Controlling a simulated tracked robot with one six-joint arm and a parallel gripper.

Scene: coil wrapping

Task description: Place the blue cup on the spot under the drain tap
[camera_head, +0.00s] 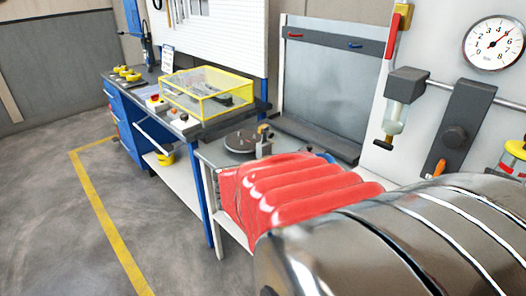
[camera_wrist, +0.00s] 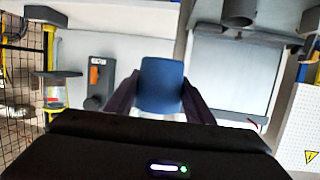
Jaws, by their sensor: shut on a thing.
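The blue cup (camera_wrist: 162,84) is in the middle of the wrist view, held between the two dark fingers of my gripper (camera_wrist: 161,98). The gripper is shut on it. In the head view my red-sleeved arm hides the gripper; a small blue patch past the sleeve may be the cup.
A dark box with an orange lever (camera_head: 462,128) and a pressure gauge (camera_head: 494,43) are on the wall. A round dark plate (camera_head: 245,141) lies on a low table behind my arm. A workbench with a yellow-framed clear box (camera_head: 206,92) stands left. The floor at left is open.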

